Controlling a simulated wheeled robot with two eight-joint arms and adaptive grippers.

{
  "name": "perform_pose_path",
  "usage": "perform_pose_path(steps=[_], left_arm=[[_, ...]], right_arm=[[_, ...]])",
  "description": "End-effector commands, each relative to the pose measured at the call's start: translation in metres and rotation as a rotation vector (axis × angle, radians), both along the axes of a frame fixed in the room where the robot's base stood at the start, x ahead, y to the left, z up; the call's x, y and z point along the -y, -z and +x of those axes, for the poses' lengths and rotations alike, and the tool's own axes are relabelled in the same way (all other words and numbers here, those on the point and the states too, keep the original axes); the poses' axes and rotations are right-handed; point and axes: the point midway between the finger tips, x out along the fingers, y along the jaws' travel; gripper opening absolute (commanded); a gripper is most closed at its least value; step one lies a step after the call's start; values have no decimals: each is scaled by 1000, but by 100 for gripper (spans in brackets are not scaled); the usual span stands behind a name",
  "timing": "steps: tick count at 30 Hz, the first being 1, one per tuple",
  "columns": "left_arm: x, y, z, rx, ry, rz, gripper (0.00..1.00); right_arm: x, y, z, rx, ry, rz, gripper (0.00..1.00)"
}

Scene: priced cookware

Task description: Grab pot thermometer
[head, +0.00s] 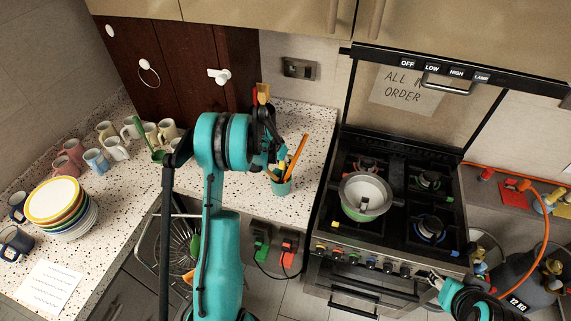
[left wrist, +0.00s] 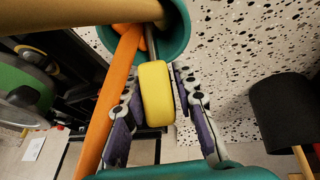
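A yellow round-headed piece, which looks like the pot thermometer (left wrist: 157,92), has its metal stem in a teal cup (left wrist: 176,42). The cup (head: 282,187) stands on the speckled counter in the head view. My left gripper (left wrist: 157,85) is over the cup, with one finger on each side of the yellow head. Narrow gaps show beside the head, so the fingers look open around it. The lower stem is hidden in the cup. In the head view my left arm partly hides this gripper.
An orange utensil (left wrist: 118,95) leans in the same cup, close to the left finger. A stove (head: 400,215) with a pot (head: 366,196) is to the right. Stacked plates (head: 62,205) and several mugs stand on the counter to the left.

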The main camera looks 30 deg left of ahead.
Motion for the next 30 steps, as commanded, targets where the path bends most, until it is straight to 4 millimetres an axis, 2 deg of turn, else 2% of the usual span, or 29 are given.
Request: perform_pose_path(steps=[6, 9, 20, 23, 30], left_arm=[[0, 1, 0, 0, 0, 0, 28], [0, 1, 0, -1, 0, 0, 1], [0, -2, 0, 0, 0, 1, 0], [0, -13, 0, 0, 0, 1, 0], [0, -63, 0, 0, 0, 0, 0]], right_arm=[[0, 0, 0, 0, 0, 0, 40], [0, 0, 0, 0, 0, 0, 40], [0, 0, 0, 0, 0, 0, 40], [0, 0, 0, 0, 0, 0, 40], [0, -2, 0, 0, 0, 0, 40]])
